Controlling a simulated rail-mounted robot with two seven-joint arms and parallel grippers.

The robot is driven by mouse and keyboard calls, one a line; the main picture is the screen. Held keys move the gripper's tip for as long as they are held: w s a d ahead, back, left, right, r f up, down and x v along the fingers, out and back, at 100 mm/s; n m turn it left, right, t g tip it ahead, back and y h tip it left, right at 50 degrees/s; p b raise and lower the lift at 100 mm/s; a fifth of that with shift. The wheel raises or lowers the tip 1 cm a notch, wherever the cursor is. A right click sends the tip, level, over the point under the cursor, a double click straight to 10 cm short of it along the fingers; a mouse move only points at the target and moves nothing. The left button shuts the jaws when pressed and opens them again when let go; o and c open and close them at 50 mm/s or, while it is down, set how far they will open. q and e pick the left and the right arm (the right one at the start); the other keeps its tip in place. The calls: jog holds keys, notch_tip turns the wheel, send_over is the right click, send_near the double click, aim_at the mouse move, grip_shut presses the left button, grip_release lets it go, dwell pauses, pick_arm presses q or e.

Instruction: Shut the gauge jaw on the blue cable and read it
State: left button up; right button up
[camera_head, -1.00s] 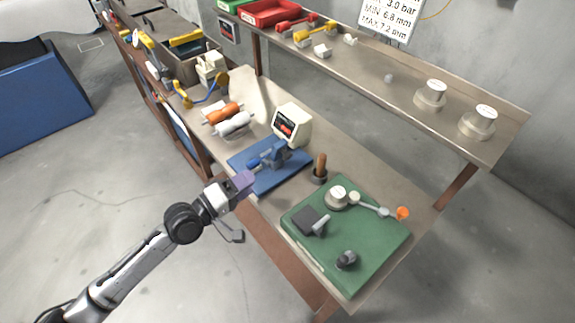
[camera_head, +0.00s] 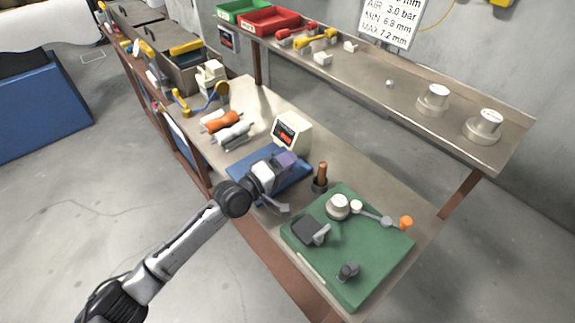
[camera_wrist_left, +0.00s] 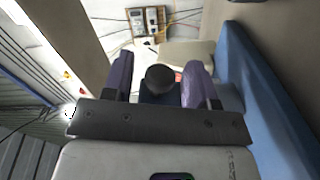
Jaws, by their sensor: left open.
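My left gripper (camera_head: 288,160) is over the blue base plate (camera_head: 294,184) on the bench and hides most of the blue gauge fixture there. In the left wrist view its two purple fingers (camera_wrist_left: 160,80) stand apart, with a dark round knob (camera_wrist_left: 160,77) between them; whether they touch it I cannot tell. A pale readout box (camera_head: 291,132) with a dark and red display stands just behind the plate. The gauge jaw and any blue cable in it are hidden by the gripper. My right gripper is not in view.
A green mat (camera_head: 365,285) with metal parts lies at the right, near a dark cup holding a brown-handled tool (camera_head: 321,178). Orange and white spools (camera_head: 222,121) lie to the left. A shelf (camera_head: 400,90) overhangs the back, and a limit sign (camera_head: 391,24) hangs above.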

pick_arm(q)
jog(key=shift+w+d, duration=0.15)
jog(key=shift+d, duration=0.05)
grip_shut()
dwell(0.5)
